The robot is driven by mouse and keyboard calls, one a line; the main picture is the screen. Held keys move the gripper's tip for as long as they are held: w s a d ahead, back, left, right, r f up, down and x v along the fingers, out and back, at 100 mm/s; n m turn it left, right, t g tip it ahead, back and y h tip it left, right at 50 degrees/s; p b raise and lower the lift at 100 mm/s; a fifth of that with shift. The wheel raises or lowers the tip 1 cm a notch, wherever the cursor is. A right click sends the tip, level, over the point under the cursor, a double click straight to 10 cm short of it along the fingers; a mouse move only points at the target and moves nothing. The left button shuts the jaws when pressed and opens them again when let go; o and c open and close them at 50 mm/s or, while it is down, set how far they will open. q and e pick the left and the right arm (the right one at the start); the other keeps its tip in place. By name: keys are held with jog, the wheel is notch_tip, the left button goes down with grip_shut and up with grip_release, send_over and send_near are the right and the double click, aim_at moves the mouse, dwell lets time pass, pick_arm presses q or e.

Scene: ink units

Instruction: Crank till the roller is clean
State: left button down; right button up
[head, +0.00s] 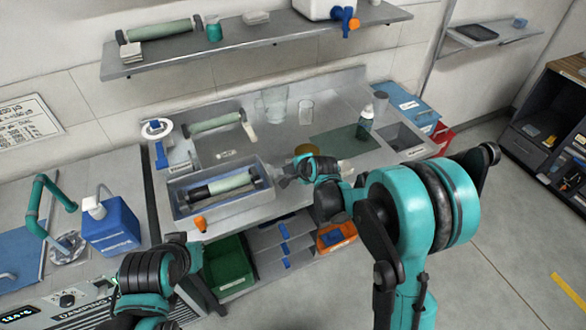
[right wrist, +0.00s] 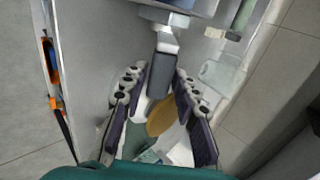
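A grey, open-topped tray (head: 222,208) stands on the worktop, with a black and pale-green roller (head: 222,187) lying lengthwise in it. My right gripper (head: 285,180) is at the tray's right end, where the crank is mostly hidden in the head view. In the right wrist view, a dark grey crank handle (right wrist: 162,76) on a pale arm lies between the fingertips of my right gripper (right wrist: 160,84). Narrow gaps show on both sides of the handle, so the fingers look open around it.
An orange knob (head: 200,224) is in front of the tray. A second roller (head: 215,124) lies behind it. A spray bottle (head: 366,122) and glass beakers (head: 275,104) stand further back. A blue box (head: 112,228) is at left. Floor at right is free.

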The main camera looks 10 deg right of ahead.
grip_shut()
